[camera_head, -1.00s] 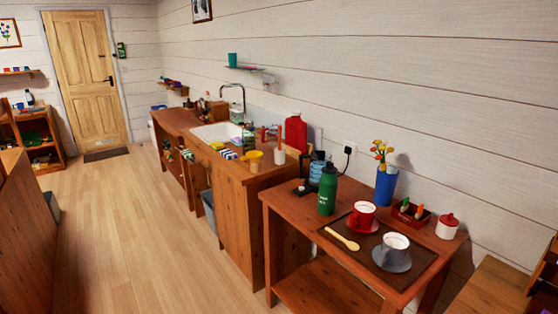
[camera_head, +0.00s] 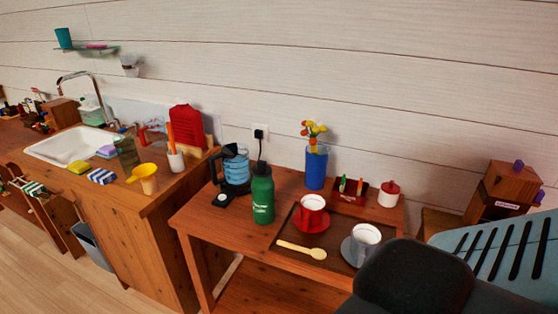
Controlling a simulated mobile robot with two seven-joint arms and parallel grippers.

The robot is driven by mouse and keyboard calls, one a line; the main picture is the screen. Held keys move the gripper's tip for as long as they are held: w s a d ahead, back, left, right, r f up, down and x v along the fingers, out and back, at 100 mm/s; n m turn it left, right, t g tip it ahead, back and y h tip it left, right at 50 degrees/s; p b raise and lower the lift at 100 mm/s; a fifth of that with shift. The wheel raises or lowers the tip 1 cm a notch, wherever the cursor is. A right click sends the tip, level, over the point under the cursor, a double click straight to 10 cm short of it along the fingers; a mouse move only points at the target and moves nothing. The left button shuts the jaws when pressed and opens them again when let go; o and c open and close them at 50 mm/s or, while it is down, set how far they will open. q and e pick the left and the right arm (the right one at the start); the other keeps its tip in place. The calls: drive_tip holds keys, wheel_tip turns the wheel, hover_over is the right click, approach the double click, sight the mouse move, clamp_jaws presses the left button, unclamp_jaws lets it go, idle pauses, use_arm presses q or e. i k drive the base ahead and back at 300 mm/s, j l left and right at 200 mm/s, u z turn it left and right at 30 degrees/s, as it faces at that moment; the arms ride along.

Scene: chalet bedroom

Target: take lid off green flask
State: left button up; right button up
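The green flask (camera_head: 262,199) stands upright on the small wooden table (camera_head: 205,213), near its left front part. Its green lid (camera_head: 262,169) is on top of it. Neither of my grippers shows in the head view, so nothing is seen touching the flask.
A blue kettle (camera_head: 236,167) stands behind the flask. A tray (camera_head: 288,239) to its right bears a wooden spoon (camera_head: 302,250), a red cup (camera_head: 312,212) and a grey cup (camera_head: 363,241). A blue vase (camera_head: 316,167) stands behind.

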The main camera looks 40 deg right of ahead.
sight(262, 170)
drive_tip(key=i+z, duration=0.25)
drive_tip(key=z, duration=0.15)
drive_tip(key=i+j+z, duration=0.2)
drive_tip(key=z, duration=0.15)
drive_tip(key=i+j+z, duration=0.2)
drive_tip(key=z, duration=0.2)
drive_tip(key=i+j+z, duration=0.45)
drive_tip(key=k+j, duration=0.05)
